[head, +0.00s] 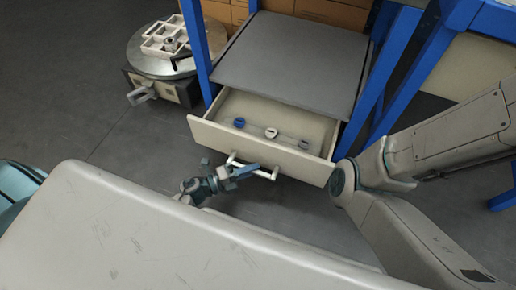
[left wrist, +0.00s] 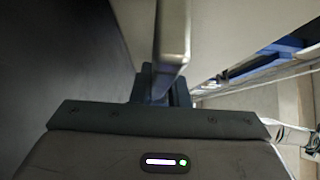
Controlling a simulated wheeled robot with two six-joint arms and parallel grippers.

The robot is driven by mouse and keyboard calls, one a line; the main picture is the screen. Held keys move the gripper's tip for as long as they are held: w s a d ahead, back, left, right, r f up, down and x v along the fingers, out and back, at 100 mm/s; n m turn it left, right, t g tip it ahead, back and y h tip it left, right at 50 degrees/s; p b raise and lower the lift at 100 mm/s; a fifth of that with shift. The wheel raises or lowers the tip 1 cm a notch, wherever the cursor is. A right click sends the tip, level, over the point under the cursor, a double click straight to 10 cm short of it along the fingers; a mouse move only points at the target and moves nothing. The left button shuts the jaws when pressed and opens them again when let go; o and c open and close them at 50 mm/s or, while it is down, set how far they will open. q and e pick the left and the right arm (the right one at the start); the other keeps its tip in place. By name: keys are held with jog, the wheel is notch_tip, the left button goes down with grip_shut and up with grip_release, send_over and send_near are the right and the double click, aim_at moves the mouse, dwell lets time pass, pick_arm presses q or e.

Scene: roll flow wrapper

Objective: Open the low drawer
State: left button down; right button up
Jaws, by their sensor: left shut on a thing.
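The low drawer (head: 262,148) is cream-coloured and stands partly pulled out from under a grey top, with its inside showing in the head view. A blue ring and a few small white and dark parts lie in it. A pale bar handle (head: 251,167) runs across its front. My left gripper (head: 246,171) is at the handle and shut on it. In the left wrist view the handle bar (left wrist: 172,40) runs down between the dark fingers (left wrist: 158,88). My right arm comes in from the right in the head view, and its gripper is out of sight.
Blue frame posts (head: 196,50) stand on both sides of the drawer unit. A round metal table (head: 150,55) with a white tray-like part stands at the back left. Grey floor (head: 70,110) is clear at the left. Cardboard boxes (head: 330,12) are behind.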

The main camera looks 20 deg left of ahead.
pick_arm(q)
jog(key=s+p, duration=0.1)
jog(key=s, duration=0.6)
jog(key=shift+s+a+p, duration=0.15)
jog(key=shift+s+p, duration=0.1)
jog(key=shift+p, duration=0.1)
jog(key=c, duration=1.4)
grip_release()
